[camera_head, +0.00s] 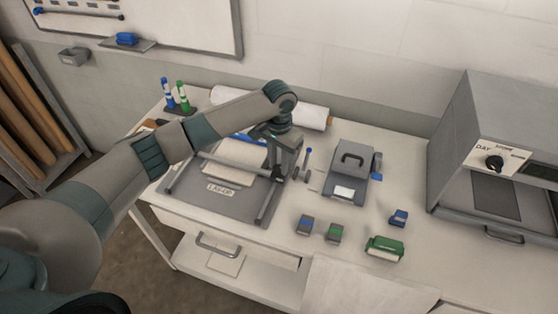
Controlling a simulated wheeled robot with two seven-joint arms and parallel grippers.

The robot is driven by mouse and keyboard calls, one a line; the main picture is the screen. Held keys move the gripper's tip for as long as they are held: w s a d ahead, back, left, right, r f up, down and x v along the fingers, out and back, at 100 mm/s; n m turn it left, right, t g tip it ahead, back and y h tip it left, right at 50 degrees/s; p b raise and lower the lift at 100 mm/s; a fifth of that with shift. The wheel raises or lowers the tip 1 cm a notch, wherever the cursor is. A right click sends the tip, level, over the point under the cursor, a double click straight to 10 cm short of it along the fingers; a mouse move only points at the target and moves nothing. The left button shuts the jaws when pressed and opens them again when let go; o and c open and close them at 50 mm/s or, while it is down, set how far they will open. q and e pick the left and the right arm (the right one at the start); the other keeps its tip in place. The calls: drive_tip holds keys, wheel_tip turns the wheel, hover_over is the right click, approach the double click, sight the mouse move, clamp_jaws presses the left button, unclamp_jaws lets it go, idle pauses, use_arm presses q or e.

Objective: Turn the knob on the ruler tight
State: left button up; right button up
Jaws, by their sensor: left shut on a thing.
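My left arm reaches in from the left, and my left gripper (281,172) points down at the right rail of the grey lay-up board (232,207). The ruler (218,162) appears as a thin bar running across the board, over a cream sheet, toward that rail. My left gripper is shut at the ruler's right end. The knob there is hidden behind the fingers, and its turn cannot be seen. My right gripper is out of view.
Small blue and green blocks (385,248) lie in front. A large press (495,150) stands at the right. Markers (182,95) stand at the back left.

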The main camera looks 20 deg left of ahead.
sight(279, 167)
use_arm(q)
drive_tip(key=m, duration=0.7)
drive_tip(key=shift+r, duration=0.1)
drive_tip(key=m, duration=0.6)
drive_tip(key=shift+m, duration=0.4)
drive_tip(key=o, duration=1.1)
drive_tip(key=shift+r+b, duration=0.5)
drive_tip(key=shift+r, duration=0.35)
drive_tip(key=shift+r+b, duration=2.55)
drive_tip(key=shift+r, duration=5.3)
